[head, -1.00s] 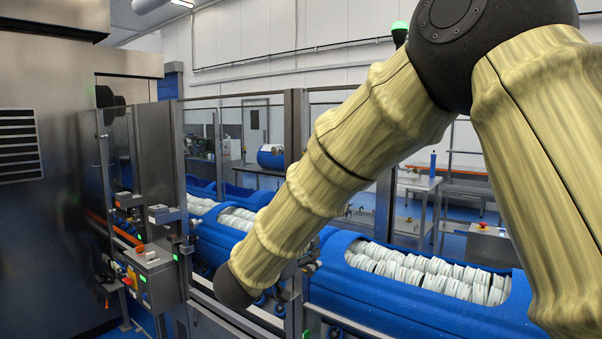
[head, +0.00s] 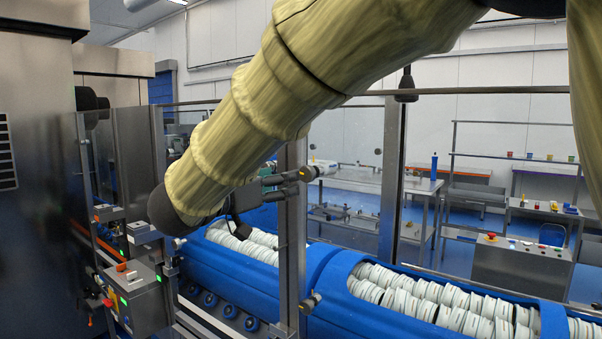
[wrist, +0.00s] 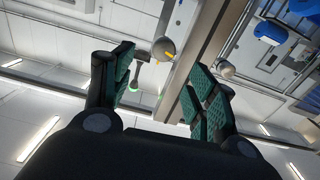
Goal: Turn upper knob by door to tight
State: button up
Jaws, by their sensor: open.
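In the wrist view, a round grey knob (wrist: 164,48) with a yellow mark shows ahead, between my fingertips and beside a metal post; I take it to be the upper knob. My gripper (wrist: 164,64) is open, with green-padded fingers apart and nothing between them. In the head view my gripper (head: 290,180) is at the door post (head: 291,235), partly hidden by my forearm. The upper knob cannot be told apart from the fingers there. A lower knob (head: 311,300) sits on the same post, well below. Whether the fingers touch the upper knob cannot be told.
A second rounded fitting (wrist: 225,68) shows across the post in the wrist view. Blue tub carriers (head: 400,325) full of white tubs lie behind the guard frame. A control box (head: 135,295) stands at left. Another upright post (head: 391,180) stands to the right.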

aim_at(305, 174)
jog(key=p+x, duration=0.1)
jog(key=x, duration=0.2)
jog(key=p+x, duration=0.2)
jog(key=x, duration=0.2)
jog(key=shift+w+r, duration=0.1)
jog(key=shift+w, duration=0.3)
jog(key=shift+w+d, duration=0.1)
jog(key=shift+d, duration=0.1)
jog(key=shift+w+d+f, duration=0.2)
jog(key=shift+w+f, duration=0.05)
jog(key=shift+w, duration=0.4)
jog(key=shift+s+r, duration=0.1)
jog(key=shift+s, duration=0.15)
jog(key=shift+c, duration=1)
jog(key=c, duration=0.8)
